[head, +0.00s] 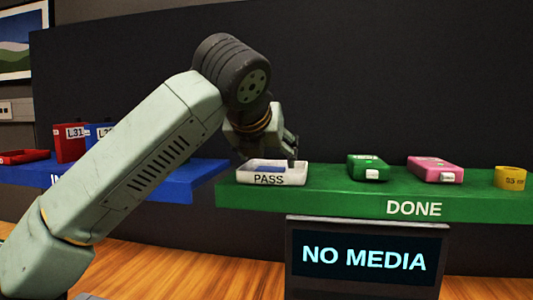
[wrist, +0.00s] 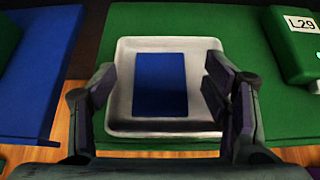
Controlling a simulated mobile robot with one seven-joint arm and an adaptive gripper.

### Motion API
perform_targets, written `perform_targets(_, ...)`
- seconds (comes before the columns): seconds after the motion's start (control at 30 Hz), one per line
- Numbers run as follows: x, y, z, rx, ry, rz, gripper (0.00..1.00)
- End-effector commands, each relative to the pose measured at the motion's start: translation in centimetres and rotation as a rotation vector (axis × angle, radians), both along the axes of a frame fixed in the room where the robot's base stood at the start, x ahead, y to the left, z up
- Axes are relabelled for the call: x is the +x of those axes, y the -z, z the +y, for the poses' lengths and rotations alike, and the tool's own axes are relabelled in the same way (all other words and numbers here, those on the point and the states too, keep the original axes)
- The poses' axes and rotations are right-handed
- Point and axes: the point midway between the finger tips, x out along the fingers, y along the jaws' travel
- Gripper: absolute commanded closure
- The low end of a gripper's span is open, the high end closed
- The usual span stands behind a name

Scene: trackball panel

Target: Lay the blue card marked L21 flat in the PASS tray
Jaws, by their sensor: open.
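The white PASS tray (head: 267,178) stands at the left end of the green DONE shelf in the head view. It also shows in the wrist view (wrist: 123,75). A blue card (wrist: 160,84) lies in the tray and looks flat, with no marking readable on the side I see; a sliver of blue shows in the tray in the head view (head: 268,168). My gripper (head: 293,158) is just above the tray. In the wrist view its two fingers (wrist: 158,88) are spread apart, one on each side of the card, and hold nothing.
A green box (head: 366,165), a pink box (head: 435,168) and a yellow roll (head: 510,177) stand on the green shelf (head: 330,190). A blue shelf (head: 195,178) on the left holds red and blue boxes, one marked L31 (head: 70,143). A NO MEDIA screen (head: 365,258) is below.

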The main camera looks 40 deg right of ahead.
Motion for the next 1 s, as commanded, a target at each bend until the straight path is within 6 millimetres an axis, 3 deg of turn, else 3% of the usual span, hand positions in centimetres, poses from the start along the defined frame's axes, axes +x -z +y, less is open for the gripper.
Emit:
perform_targets(0.43,-0.5,-0.6,0.7,0.0,-0.002,-0.001,0.27)
perform_targets(1.0,-6.1,-6.1,7.2,0.001,-0.003,-0.001,0.27)
